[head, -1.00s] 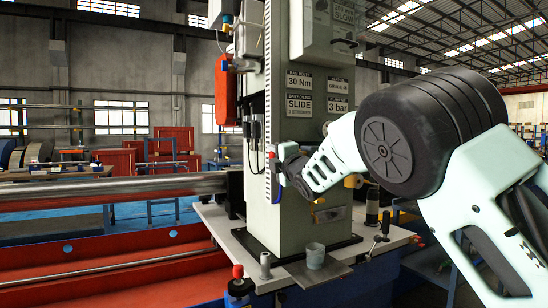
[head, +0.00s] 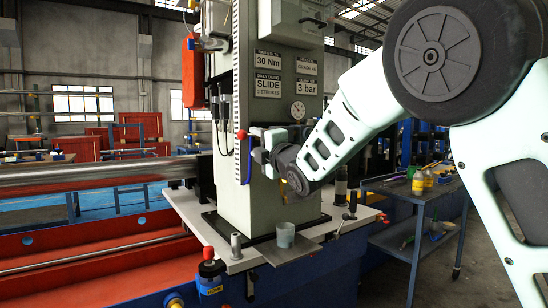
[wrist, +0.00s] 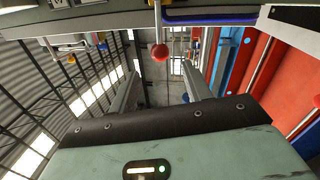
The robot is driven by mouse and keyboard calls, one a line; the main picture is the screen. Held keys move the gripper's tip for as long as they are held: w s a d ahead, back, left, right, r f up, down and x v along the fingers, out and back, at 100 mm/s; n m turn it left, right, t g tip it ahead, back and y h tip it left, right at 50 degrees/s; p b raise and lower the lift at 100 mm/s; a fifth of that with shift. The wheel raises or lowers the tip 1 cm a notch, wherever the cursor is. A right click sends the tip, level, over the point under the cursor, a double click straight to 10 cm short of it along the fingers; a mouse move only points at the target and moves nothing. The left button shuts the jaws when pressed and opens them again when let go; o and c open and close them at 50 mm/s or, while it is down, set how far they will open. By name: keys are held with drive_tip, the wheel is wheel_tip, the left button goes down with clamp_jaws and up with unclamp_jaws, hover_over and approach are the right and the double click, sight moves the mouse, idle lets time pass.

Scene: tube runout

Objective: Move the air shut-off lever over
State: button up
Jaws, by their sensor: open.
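A red ball knob on a thin rod shows at the left front edge of the grey machine column (head: 234,60); it looks like the lever's end (head: 242,135). In the wrist view the red ball (wrist: 159,51) hangs on its rod, in line with the gap between my fingers. My gripper (wrist: 160,70) is open and empty, its two fingers apart. In the head view my gripper (head: 259,138) is close beside the column, just right of the red ball. Contact cannot be told. A blue line (head: 249,168) runs just below the ball. My wrist hides part of the column.
A side table (head: 410,195) with bottles is at right. A long steel bar (head: 90,172) runs left.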

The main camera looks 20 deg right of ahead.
drive_tip(key=v, duration=0.8)
drive_tip(key=shift+s+b, duration=0.15)
drive_tip(key=shift+b, duration=0.15)
drive_tip(key=s+a+f+m+g+h, duration=0.1)
drive_tip(key=s+a+f+m+g, duration=0.25)
drive_tip(key=f, duration=0.35)
drive_tip(key=s+a+f+m+g, duration=0.2)
drive_tip(key=s+f+m+g, duration=0.25)
drive_tip(key=f, duration=0.25)
drive_tip(key=s+a+f+m+g+h, duration=0.15)
drive_tip(key=s+f+g, duration=0.3)
drive_tip(key=s, duration=0.45)
drive_tip(key=s+a+f+m+g, duration=0.1)
drive_tip(key=s+f+m+g, duration=0.2)
drive_tip(key=s+f, duration=0.5)
drive_tip(key=s+d+m+g+h+p, duration=0.1)
drive_tip(key=s+d+m+g+h, duration=0.25)
drive_tip(key=s, duration=1.15)
wheel_tip(320, 180, up, 15)
drive_tip(key=p, duration=1.5)
drive_tip(key=shift+w+a+y+p, duration=0.2)
drive_tip(key=shift+w+y+p, duration=0.1)
